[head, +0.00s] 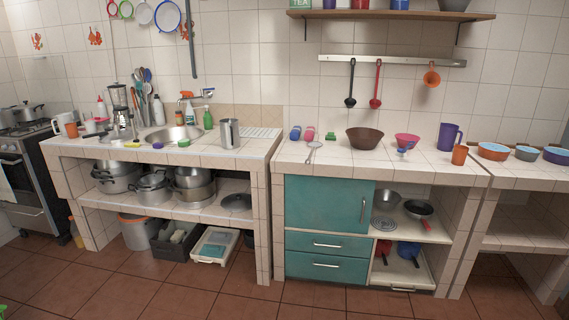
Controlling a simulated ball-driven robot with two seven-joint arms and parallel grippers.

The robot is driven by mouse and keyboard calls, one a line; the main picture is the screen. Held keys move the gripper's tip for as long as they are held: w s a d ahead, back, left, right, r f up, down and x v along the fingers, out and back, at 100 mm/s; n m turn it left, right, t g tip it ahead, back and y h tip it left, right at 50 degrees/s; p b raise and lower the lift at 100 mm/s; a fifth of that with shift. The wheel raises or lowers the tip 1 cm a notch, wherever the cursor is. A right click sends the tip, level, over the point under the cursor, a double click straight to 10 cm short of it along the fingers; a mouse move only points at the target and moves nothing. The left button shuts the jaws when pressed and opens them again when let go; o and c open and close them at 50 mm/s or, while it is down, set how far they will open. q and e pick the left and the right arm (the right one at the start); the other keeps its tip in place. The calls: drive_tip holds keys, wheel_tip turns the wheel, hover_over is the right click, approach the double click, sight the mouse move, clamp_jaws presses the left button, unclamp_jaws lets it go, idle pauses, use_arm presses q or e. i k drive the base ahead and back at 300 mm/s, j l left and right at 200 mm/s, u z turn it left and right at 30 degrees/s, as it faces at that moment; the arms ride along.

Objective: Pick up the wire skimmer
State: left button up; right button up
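A light grey long-handled utensil, which looks like the wire skimmer (313,147), lies on the tiled counter (345,157) above the teal cabinet. Its round head is towards the back and its thin handle points to the counter's front edge. The mesh is too small to make out. Neither of my grippers shows in the head view.
Small blue, pink and green items (309,133) lie behind the utensil, with a brown bowl (365,139) to the right. Farther right are a pink bowl (407,139), a purple jug (449,137) and an orange cup (459,155). A metal pitcher (229,133) stands left.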

sight(313, 145)
drive_tip(key=i+j+u, duration=0.1)
drive_tip(key=i+u, duration=0.2)
drive_tip(key=i, duration=0.65)
drive_tip(key=i+l+u, duration=0.15)
drive_tip(key=i+u, duration=0.2)
drive_tip(key=i, duration=0.6)
